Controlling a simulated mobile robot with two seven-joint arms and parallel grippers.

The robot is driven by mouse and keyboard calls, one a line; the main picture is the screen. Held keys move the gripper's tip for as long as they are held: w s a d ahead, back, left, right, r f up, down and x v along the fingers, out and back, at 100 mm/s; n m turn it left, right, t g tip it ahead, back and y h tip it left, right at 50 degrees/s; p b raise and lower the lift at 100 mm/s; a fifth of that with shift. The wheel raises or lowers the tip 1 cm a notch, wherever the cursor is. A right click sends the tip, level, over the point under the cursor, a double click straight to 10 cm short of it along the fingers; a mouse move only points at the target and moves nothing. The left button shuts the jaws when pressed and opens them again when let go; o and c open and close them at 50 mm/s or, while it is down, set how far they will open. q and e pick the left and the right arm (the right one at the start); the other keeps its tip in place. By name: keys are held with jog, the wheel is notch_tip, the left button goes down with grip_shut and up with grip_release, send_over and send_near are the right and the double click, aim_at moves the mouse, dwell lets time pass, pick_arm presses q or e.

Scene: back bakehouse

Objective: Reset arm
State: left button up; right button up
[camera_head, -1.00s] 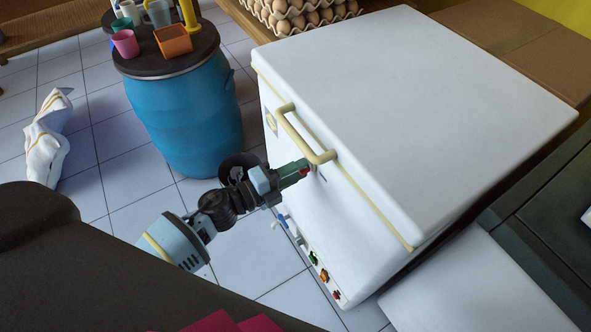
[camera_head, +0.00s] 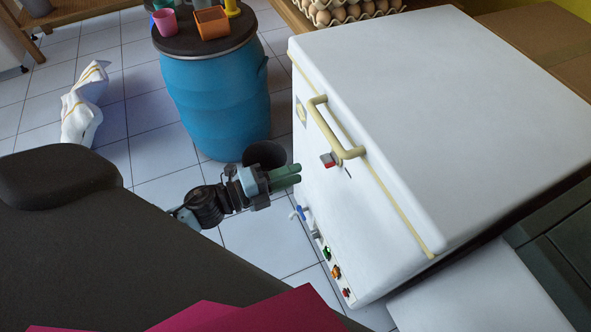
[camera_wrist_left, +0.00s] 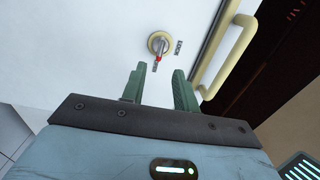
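My left gripper (camera_head: 294,173) is low in front of the white chest freezer (camera_head: 440,110), below and left of its cream handle (camera_head: 333,130). In the left wrist view the green fingers (camera_wrist_left: 159,70) stand apart with nothing between them, so the gripper is open. A round cream lock with a metal, red-tipped piece (camera_wrist_left: 158,44) is on the white front beyond the fingertips, clear of them. A grey and red piece (camera_head: 328,160) shows near the handle in the head view. The freezer lid is closed. My right gripper is not in view.
A blue drum (camera_head: 218,100) with cups and an orange pot (camera_head: 212,22) on top stands behind the arm. A dark bucket (camera_head: 265,153) is close behind the gripper. A white sack (camera_head: 80,115) lies on the tiled floor. Egg trays (camera_head: 340,12) are at the back.

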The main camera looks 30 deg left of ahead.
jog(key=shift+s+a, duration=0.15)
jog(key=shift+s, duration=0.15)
